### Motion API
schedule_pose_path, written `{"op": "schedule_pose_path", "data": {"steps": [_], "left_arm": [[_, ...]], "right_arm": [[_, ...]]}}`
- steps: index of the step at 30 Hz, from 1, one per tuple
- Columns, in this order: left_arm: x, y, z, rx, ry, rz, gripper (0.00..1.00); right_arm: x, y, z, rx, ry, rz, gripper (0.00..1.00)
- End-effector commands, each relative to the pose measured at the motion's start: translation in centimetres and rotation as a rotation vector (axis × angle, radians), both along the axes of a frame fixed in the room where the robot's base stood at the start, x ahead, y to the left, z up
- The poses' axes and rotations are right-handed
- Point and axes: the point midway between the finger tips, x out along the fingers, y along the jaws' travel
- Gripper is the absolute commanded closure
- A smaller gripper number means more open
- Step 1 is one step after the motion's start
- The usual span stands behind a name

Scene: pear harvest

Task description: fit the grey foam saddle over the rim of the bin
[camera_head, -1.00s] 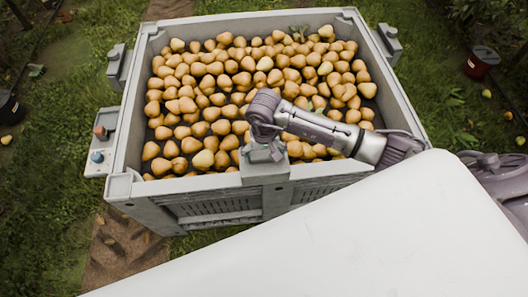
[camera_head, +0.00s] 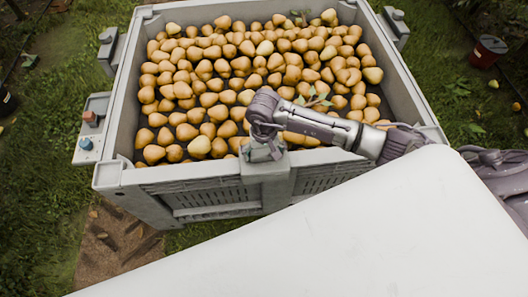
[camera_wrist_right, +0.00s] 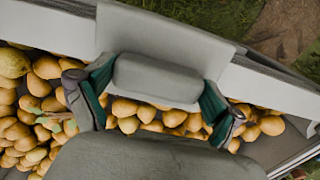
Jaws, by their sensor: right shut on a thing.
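The grey foam saddle (camera_head: 264,172) sits at the middle of the bin's near rim, its front face hanging down the outside wall. In the right wrist view the saddle (camera_wrist_right: 170,35) lies across the pale rim, with a raised rounded grip block on its inner side. My right gripper (camera_head: 263,151) is shut on this block, one green-padded finger on each side (camera_wrist_right: 155,92). The bin (camera_head: 215,172) is a large grey crate full of pears. The saddle's underside is hidden, so I cannot tell how snugly it seats. My left gripper is not in view.
Pears (camera_head: 220,90) fill the bin below the rim. Grey blocks stand at the far left (camera_head: 108,48) and far right (camera_head: 396,27) sides. A side bracket holds red and blue knobs (camera_head: 86,143). A dark red bucket (camera_head: 487,52) stands on grass. A white surface fills the foreground.

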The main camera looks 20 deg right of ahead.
Motion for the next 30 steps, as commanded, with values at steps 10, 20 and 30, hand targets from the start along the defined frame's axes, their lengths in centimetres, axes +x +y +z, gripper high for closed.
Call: {"op": "schedule_pose_path", "data": {"steps": [10, 20, 30], "left_arm": [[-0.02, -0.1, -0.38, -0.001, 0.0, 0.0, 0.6], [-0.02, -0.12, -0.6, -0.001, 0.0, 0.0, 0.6], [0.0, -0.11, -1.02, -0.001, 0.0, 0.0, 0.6]], "right_arm": [[-0.01, 0.01, -0.37, 0.0, 0.0, 0.0, 0.42], [-0.02, 0.01, -0.54, 0.0, 0.0, 0.001, 0.42], [0.0, -0.01, -0.82, 0.001, 0.0, 0.001, 0.42]]}}
